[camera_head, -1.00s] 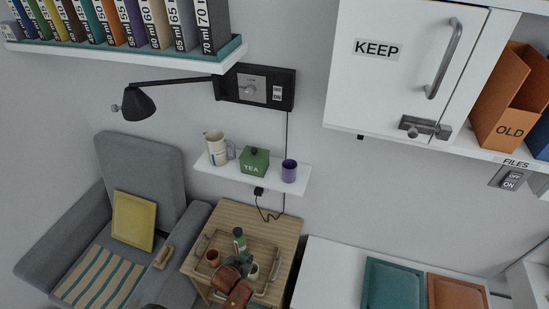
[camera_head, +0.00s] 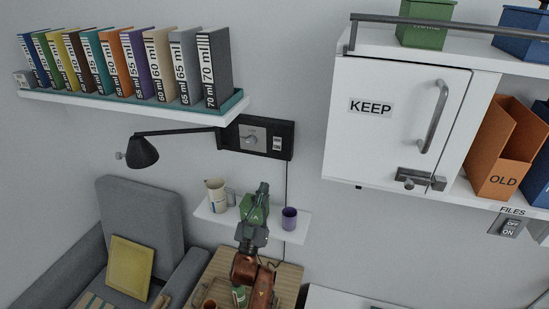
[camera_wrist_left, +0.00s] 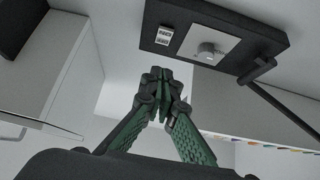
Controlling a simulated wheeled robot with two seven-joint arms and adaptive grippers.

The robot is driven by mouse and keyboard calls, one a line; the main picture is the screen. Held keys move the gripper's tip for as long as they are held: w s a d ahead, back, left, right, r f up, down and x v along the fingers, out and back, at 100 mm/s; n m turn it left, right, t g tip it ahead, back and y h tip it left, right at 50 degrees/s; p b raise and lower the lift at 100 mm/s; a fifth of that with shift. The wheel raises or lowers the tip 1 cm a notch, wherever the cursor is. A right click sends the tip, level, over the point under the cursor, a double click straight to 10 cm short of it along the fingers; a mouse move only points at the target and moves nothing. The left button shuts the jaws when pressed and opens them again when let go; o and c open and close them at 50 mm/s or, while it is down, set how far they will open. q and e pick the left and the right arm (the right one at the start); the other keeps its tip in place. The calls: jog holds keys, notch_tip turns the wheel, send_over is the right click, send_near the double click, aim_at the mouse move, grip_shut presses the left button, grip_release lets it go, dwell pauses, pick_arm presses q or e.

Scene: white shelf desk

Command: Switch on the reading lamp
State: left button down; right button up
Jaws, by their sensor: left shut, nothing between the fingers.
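The black reading lamp (camera_head: 143,152) hangs on a thin arm from a black wall panel (camera_head: 285,150) at upper middle. The panel has a round knob (camera_head: 248,140) and a small labelled switch (camera_head: 277,143). In the left wrist view the panel (camera_wrist_left: 262,40), its knob (camera_wrist_left: 207,50) and its switch (camera_wrist_left: 164,36) are clear. My left gripper (camera_head: 263,188) is below the panel, in front of the small wall shelf. In the left wrist view its closed, empty fingers (camera_wrist_left: 160,78) are apart from the panel. My right gripper is not in view.
Labelled binders (camera_head: 160,65) stand on a shelf above. A KEEP cabinet (camera_head: 385,140) is to the right.

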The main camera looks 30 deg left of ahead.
pick_arm(q)
jog(key=p, duration=0.2)
send_near(277, 146)
notch_tip(277, 146, up, 5)
jog(key=w, duration=0.2)
jog(key=w+f, duration=0.1)
jog(key=shift+w+a, duration=0.4)
jog(key=shift+w+f, duration=0.15)
jog(key=shift+w, duration=0.2)
